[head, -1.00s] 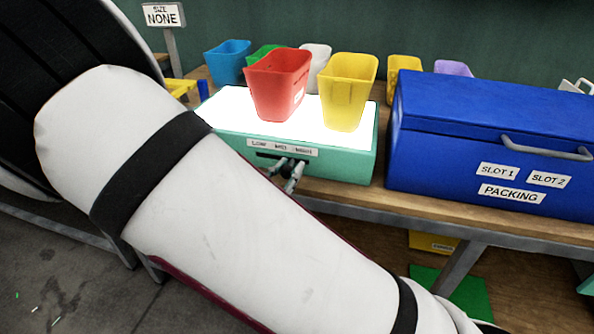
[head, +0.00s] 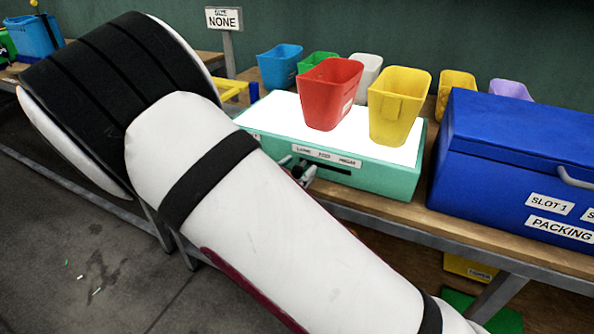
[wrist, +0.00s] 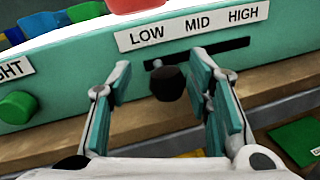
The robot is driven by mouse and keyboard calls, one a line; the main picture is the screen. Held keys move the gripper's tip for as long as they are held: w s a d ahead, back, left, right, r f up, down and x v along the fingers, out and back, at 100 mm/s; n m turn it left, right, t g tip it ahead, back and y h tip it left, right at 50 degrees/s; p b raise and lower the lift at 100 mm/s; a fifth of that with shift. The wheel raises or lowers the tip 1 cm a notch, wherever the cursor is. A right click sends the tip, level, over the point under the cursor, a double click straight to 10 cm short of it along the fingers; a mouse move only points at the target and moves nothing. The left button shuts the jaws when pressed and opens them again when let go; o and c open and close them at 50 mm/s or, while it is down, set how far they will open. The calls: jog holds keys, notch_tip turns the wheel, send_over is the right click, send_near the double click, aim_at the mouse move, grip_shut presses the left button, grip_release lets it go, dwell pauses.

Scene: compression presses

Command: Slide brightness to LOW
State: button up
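The teal light box (head: 395,182) with a glowing white top stands on the bench. Its front carries a LOW MID HIGH label (wrist: 193,28) above a dark horizontal slot (wrist: 225,47). In the wrist view the dark slider knob (wrist: 168,84) sits at the left part of the slot, below LOW. My gripper (wrist: 166,76) is open, one finger on each side of the knob, with visible gaps; the right finger looks nearer. In the head view my gripper (head: 302,172) is at the box's front, left of the visible slot, and hides the knob.
A round green button (wrist: 18,106) is left of the slot. A red bin (head: 330,95) and a yellow bin (head: 398,105) stand on the box top. The blue packing box (head: 500,160) is close at right. The bench edge runs just below the slot.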

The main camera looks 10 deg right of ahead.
jog(key=v, duration=1.2)
dwell(0.3)
